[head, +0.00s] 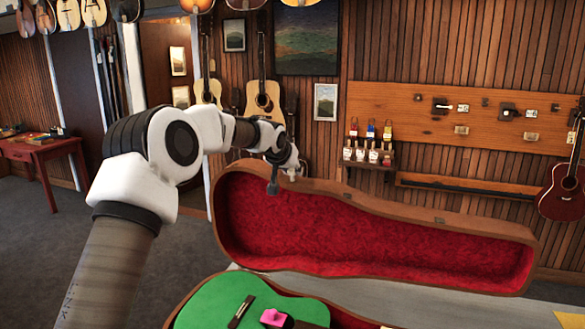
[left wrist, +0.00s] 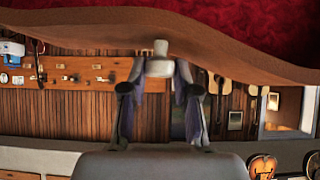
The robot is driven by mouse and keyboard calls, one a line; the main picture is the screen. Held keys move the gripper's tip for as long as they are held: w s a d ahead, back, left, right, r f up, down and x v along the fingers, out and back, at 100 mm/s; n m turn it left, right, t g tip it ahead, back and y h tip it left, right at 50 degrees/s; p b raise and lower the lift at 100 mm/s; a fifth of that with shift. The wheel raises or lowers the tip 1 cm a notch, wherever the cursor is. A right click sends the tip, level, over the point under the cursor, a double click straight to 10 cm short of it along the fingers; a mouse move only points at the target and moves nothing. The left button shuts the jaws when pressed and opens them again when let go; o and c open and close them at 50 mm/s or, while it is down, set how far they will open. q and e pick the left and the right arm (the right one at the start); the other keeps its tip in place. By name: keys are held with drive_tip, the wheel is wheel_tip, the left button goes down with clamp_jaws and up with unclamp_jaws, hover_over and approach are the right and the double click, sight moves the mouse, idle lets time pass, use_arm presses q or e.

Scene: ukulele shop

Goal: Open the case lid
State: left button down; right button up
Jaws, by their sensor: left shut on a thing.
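The case lid (head: 380,238) stands raised in the head view, its red lining facing me and its brown rim curving around it. The lid also fills the top of the left wrist view (left wrist: 225,55). My left gripper (head: 274,178) is at the lid's upper rim, toward its left part. In the left wrist view my left gripper (left wrist: 160,68) is shut on a small pale tab (left wrist: 161,47) at the lid's edge. The case body (head: 180,312) lies open below with a green ukulele (head: 225,300) in it. My right gripper is not in view.
A pink object (head: 273,317) lies on the ukulele. A grey table top (head: 480,312) bears the case, with a yellow sheet (head: 570,319) at the right. Guitars (head: 263,98) and a wooden panel (head: 450,118) hang on the wall behind.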

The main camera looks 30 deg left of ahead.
use_arm(q)
drive_tip(key=shift+f, duration=0.2)
drive_tip(key=shift+s, duration=0.1)
drive_tip(key=c, duration=0.9)
unclamp_jaws()
drive_tip(key=shift+r, duration=0.1)
drive_tip(key=v, duration=1.2)
